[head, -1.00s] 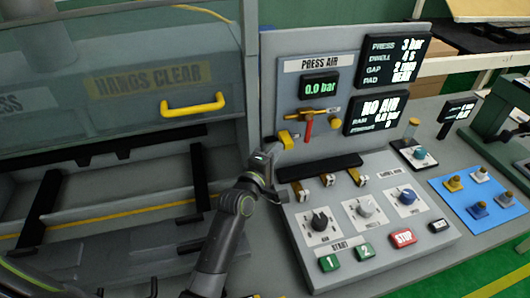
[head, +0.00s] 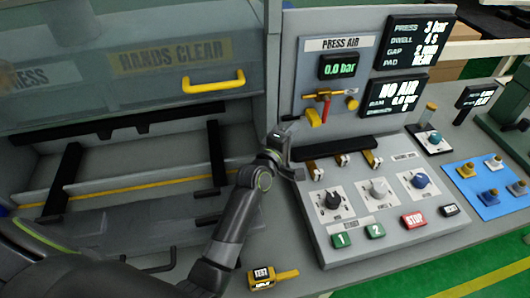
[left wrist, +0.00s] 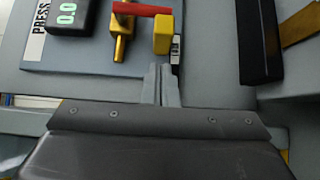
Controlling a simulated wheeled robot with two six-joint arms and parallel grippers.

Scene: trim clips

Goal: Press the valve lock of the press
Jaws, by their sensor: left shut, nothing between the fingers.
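The press air panel (head: 300,85) carries a brass valve (head: 325,96) with a red lever hanging down (head: 325,110). A small yellow block (head: 313,118), which looks like the valve lock, sits at the panel's lower left. My left gripper (head: 289,121) is shut and empty, just left of and below the block. In the left wrist view, the shut fingertips (left wrist: 163,70) point at the panel just below the yellow block (left wrist: 163,34). I cannot tell whether they touch it. The red lever (left wrist: 140,8) shows at the top. My right gripper is not in view.
Below the panel is a console with knobs (head: 379,188), green buttons and a red STOP button (head: 414,219). The press with its clear guard and yellow handle (head: 213,83) stands left. A yellow tagged item (head: 272,275) lies in front. The air display (head: 343,65) reads 0.0 bar.

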